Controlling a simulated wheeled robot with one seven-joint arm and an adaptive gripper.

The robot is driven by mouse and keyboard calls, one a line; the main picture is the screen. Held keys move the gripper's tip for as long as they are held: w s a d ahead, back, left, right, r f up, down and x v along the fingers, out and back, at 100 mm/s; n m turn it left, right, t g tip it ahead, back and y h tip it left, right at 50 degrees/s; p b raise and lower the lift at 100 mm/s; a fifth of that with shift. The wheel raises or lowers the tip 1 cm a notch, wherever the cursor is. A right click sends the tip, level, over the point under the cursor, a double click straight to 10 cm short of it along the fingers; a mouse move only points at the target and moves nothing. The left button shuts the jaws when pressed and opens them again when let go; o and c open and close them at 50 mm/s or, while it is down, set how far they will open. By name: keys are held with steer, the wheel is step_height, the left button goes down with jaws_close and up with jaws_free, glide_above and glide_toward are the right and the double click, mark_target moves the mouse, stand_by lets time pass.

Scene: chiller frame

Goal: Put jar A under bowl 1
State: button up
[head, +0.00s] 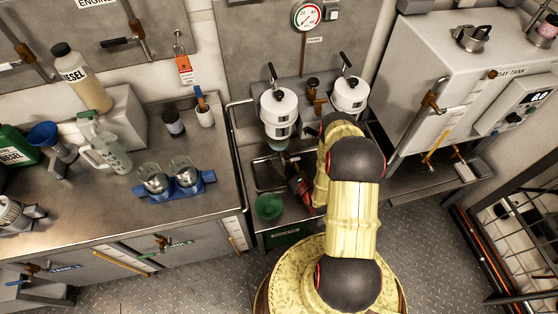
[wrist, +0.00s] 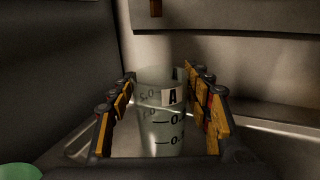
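Jar A (wrist: 164,125) is a clear, slightly tapered cup with black level marks and an "A" label, standing upright in the wrist view. My gripper (wrist: 163,95) has one yellow-and-black finger on each side of it, with narrow gaps visible, so it looks open around the jar. In the head view my gripper (head: 301,188) is low over the drip tray, partly hidden by my arm. Two white bowls with black handles hang on the back panel, a left one (head: 278,113) and a right one (head: 349,95). I cannot read which is bowl 1.
A metal tray (head: 268,186) lies below the left bowl. The workbench (head: 110,205) on the left carries bottles and a blue holder (head: 177,188) with glass cups. A grey day tank (head: 440,70) stands at right.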

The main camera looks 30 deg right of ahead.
steer(key=shift+o, duration=1.4)
steer(key=shift+r, duration=0.2)
steer(key=s+d+p, duration=0.1)
steer(key=s+p, duration=0.1)
steer(key=s, duration=1)
steer(key=shift+d+p, duration=0.15)
steer(key=shift+p, duration=0.2)
